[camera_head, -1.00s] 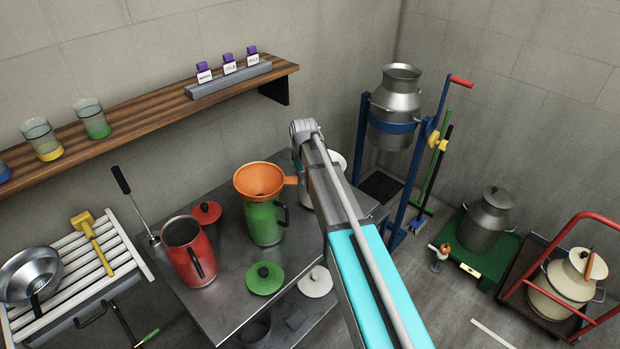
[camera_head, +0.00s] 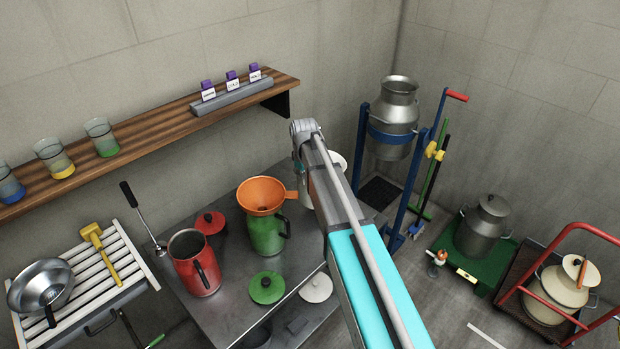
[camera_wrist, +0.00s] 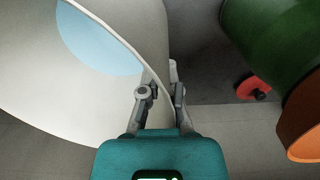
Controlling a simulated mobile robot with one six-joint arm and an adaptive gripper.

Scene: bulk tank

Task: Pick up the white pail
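The white pail fills the left of the wrist view (camera_wrist: 60,95), with its rim running down to the fingers. In the head view only slivers of the white pail (camera_head: 340,161) show, the rest being hidden behind my arm. My gripper (camera_wrist: 160,92) has its two fingers close together, one on each side of the pail's wall near the rim, and looks shut on it. The fingertips are hidden in the head view. A pale blue patch shows on the pail; I cannot tell what it is.
A green pail (camera_head: 266,235) with an orange funnel (camera_head: 261,195) stands just left of the white pail. A red pail (camera_head: 194,264) and red, green and white lids (camera_head: 316,288) are on the metal table (camera_head: 235,300). A wooden shelf (camera_head: 150,125) runs along the wall behind. A blue stand (camera_head: 403,200) is right.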

